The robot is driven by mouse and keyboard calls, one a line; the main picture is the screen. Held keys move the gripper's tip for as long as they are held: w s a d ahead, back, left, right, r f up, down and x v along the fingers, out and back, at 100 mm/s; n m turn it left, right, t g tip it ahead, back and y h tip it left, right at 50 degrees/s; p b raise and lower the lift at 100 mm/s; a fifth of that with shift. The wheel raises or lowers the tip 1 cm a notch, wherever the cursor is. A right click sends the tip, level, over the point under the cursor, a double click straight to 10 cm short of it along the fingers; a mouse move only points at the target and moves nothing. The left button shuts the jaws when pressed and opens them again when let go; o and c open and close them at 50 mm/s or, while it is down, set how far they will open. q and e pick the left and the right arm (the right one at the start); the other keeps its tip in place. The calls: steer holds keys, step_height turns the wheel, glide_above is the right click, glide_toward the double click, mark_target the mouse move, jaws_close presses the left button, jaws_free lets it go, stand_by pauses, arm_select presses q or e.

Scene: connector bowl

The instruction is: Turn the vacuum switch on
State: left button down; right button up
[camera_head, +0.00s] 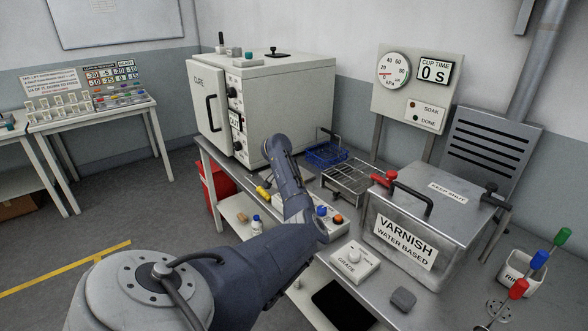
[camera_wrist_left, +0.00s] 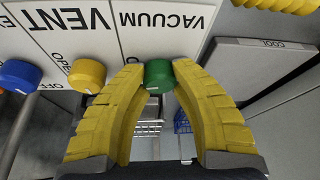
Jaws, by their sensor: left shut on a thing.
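The green switch knob (camera_wrist_left: 158,75) sits by the VACUUM label (camera_wrist_left: 165,20), which appears upside down in the left wrist view. My left gripper (camera_wrist_left: 159,68) is shut on this knob, with a yellow ribbed finger on each side of it. Its on or off position cannot be told. The control panel (camera_head: 325,214) stands on the bench in the head view, partly hidden by my left arm. My left fingers are hidden behind that arm there. The vacuum gauge (camera_head: 393,70) has its needle at the low end. My right gripper is not in view.
A yellow knob (camera_wrist_left: 87,75) by the VENT label and a blue knob (camera_wrist_left: 20,77) sit beside the green one. The varnish tank (camera_head: 402,240), wire rack (camera_head: 350,178) and blue basket (camera_head: 325,155) stand nearby. The CURE oven (camera_head: 285,100) is behind.

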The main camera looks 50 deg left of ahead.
arm_select(q)
steer(key=shift+w+r+m+h, duration=0.15)
steer(key=shift+m+h, duration=0.15)
steer(key=shift+m, duration=0.5)
steer(key=c, duration=1)
jaws_free()
steer(key=v, duration=1.1)
steer(key=shift+s+r, duration=0.3)
steer(key=shift+a, duration=0.15)
